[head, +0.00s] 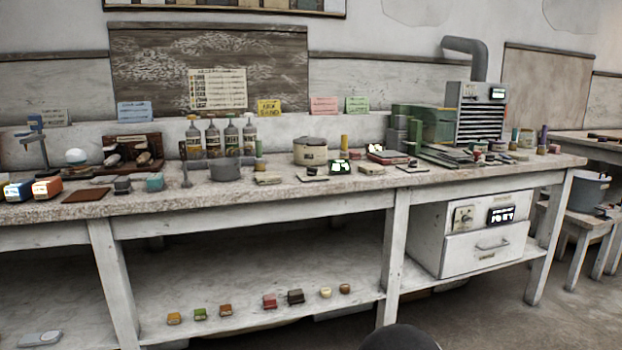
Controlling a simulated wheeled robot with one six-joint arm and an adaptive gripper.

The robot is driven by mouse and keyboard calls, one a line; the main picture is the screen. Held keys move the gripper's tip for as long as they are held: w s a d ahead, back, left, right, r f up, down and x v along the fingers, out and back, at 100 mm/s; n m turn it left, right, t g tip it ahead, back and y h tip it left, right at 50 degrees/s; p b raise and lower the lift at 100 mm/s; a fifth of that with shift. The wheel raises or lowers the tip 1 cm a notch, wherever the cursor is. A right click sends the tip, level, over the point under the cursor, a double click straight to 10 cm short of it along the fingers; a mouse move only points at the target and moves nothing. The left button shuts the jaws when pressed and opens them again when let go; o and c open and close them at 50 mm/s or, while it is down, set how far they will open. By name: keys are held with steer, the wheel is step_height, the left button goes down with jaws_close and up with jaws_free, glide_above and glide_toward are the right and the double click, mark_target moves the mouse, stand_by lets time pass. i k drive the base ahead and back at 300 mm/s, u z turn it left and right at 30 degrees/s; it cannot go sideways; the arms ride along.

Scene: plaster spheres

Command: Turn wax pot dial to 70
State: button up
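A cream pot (310,151) with a grey lid and a small label stands on the bench, near the middle. I cannot tell for sure that it is the wax pot, and no dial or number on it can be read. A grey pot (586,190) stands on a stool at the far right; a small dark part is at its front right. A white drawer unit (484,252) under the bench has a round knob (465,217) and a lit black display (501,215), too small to read. My gripper is not in view.
The long bench (235,198) is crowded with bottles (231,139), boxes and tools. A green machine with a slatted metal front (482,120) stands at its right. Several small blocks lie on the lower shelf (250,285). Open floor (530,325) shows at the lower right.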

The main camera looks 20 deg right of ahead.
mark_target(312, 171)
steer(key=u, duration=0.1)
steer(key=k, duration=0.4)
steer(key=z, duration=0.7)
steer(key=i, duration=1.6)
steer(key=u, duration=0.6)
